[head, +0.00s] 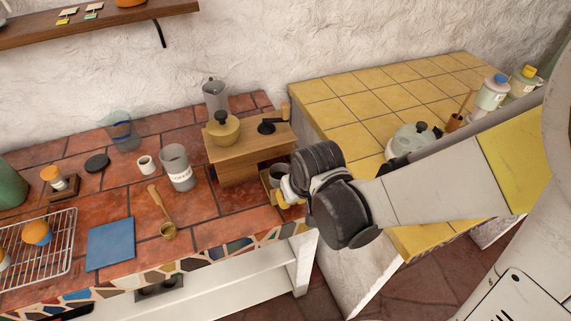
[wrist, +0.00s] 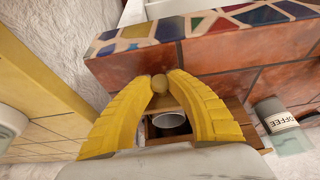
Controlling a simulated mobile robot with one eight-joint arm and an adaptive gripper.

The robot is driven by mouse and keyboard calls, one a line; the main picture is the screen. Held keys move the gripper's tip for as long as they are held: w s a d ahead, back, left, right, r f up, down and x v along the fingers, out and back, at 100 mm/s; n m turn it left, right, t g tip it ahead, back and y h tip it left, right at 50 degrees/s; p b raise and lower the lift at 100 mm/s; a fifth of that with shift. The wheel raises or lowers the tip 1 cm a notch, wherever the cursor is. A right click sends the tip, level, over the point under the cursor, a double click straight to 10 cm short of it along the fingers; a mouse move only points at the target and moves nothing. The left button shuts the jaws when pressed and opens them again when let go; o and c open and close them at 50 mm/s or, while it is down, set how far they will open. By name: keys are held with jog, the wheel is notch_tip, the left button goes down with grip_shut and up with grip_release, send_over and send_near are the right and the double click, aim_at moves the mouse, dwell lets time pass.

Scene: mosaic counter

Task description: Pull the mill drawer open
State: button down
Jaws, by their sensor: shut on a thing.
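The wooden coffee mill (head: 237,165) stands on the red tile counter, with a rounded brass-coloured top and a crank. Its drawer (head: 267,182) sticks out at the front right and is open, with a grey metal cup (head: 279,173) inside. In the wrist view the cup (wrist: 171,122) shows within the drawer's wooden walls (wrist: 150,131). My gripper (wrist: 160,82) has its yellow fingers closed around the round drawer knob (wrist: 159,85). In the head view my gripper (head: 287,192) is at the drawer front, partly hidden by my wrist.
A coffee jar (head: 177,168), a small white cup (head: 145,164) and a brass scoop (head: 168,230) stand or lie left of the mill. A moka pot (head: 215,95) is behind it. The yellow tile counter (head: 350,110) adjoins at right. The mosaic edge (head: 215,255) borders the front.

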jog(key=c, duration=1.2)
grip_release()
jog(key=shift+c, duration=0.2)
jog(key=v, duration=1.2)
jog(key=s+d+r+m+t, duration=0.1)
jog(key=s+d+r, duration=0.1)
jog(key=d, duration=0.3)
jog(key=s+d+r+m+t+h, duration=0.1)
jog(key=s+d+r+m+t, duration=0.1)
jog(key=d, duration=0.4)
jog(key=shift+d, duration=0.35)
